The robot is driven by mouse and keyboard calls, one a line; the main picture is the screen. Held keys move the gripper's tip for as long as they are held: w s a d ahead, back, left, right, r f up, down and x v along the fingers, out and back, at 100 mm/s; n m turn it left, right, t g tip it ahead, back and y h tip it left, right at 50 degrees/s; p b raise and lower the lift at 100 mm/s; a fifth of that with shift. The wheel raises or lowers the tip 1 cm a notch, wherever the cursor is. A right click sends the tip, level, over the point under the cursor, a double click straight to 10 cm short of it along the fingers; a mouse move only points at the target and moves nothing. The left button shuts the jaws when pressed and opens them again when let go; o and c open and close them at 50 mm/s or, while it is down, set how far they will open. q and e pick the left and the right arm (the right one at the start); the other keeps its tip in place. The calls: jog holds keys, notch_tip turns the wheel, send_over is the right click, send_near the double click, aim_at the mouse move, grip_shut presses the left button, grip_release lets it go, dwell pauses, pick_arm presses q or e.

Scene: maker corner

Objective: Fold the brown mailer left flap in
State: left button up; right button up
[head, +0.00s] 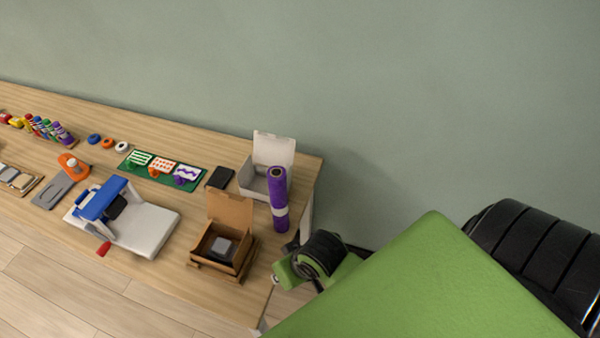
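The brown mailer (211,239) is an open cardboard box near the table's front right corner. Its lid (231,211) stands up at the back. A dark grey square item (222,249) lies inside. Low brown edges show at its left and front sides; at this size I cannot tell exactly how the left flap stands. Neither of my grippers can be made out. Green and black parts of my own arm fill the lower right, apart from the mailer.
A purple roll (279,205) stands upright in front of an open white box (273,149). Left of the mailer is a blue press on a white base (151,230). A black flat item (219,177) and a green mat (192,188) with patterned cards lie behind.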

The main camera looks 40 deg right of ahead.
jog(key=s+d+f+b, duration=0.1)
jog(key=f+b, duration=0.1)
jog(key=f, duration=0.9)
jog(key=s+d+f+n+g+b, duration=0.1)
jog(key=s+f+b, duration=0.1)
jog(key=f, duration=0.9)
jog(key=shift+d+h+b, duration=0.25)
jog(key=shift+h+b, duration=0.15)
jog(key=shift+b, duration=0.15)
jog(key=shift+s+f, duration=0.1)
